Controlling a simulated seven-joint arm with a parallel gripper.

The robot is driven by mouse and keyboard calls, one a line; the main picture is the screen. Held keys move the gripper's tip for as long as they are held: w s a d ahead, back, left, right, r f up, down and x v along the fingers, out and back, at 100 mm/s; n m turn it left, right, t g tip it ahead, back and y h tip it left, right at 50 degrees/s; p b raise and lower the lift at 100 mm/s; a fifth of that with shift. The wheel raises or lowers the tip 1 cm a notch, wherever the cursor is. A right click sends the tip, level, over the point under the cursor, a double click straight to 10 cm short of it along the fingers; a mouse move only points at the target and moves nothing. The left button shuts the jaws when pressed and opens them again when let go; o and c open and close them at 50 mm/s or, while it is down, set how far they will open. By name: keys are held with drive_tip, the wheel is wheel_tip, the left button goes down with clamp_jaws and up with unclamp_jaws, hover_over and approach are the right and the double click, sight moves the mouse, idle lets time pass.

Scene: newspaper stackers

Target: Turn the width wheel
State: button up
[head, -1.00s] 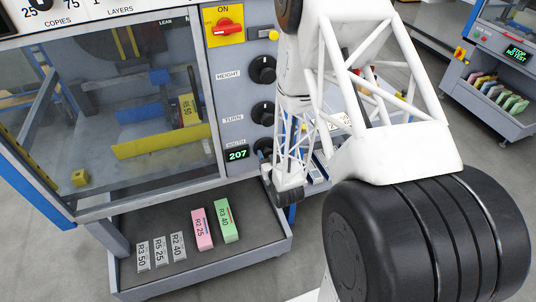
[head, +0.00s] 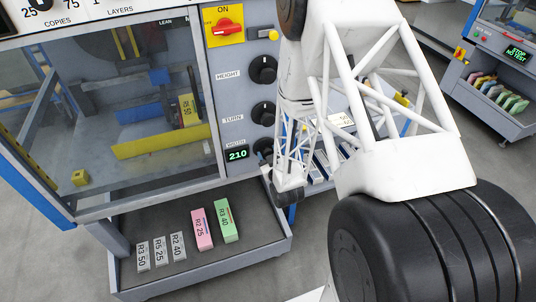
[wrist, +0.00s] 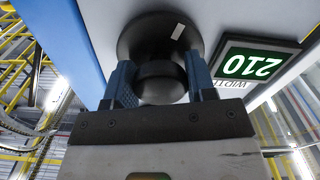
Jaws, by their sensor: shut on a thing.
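The width wheel (wrist: 161,40) is a black knob with a white mark on its rim, on the grey panel in the wrist view. My gripper (wrist: 160,85) is shut on the wheel's hub, with one blue finger on each side. In the head view the wheel (head: 264,147) shows only in part behind my arm, and the fingers are hidden there. The width display (head: 237,155) beside the wheel reads 210 in green. It also shows upside down in the wrist view (wrist: 248,66).
Height (head: 263,69) and turn (head: 263,113) knobs sit above on the same panel, below a red switch (head: 229,26). A tray (head: 265,252) below holds white, pink and green blocks. A second machine (head: 505,90) stands at the far right.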

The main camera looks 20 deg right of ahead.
drive_tip(key=o, duration=0.9)
drive_tip(key=shift+s, duration=0.1)
drive_tip(key=s, duration=0.7)
drive_tip(key=shift+s, duration=0.25)
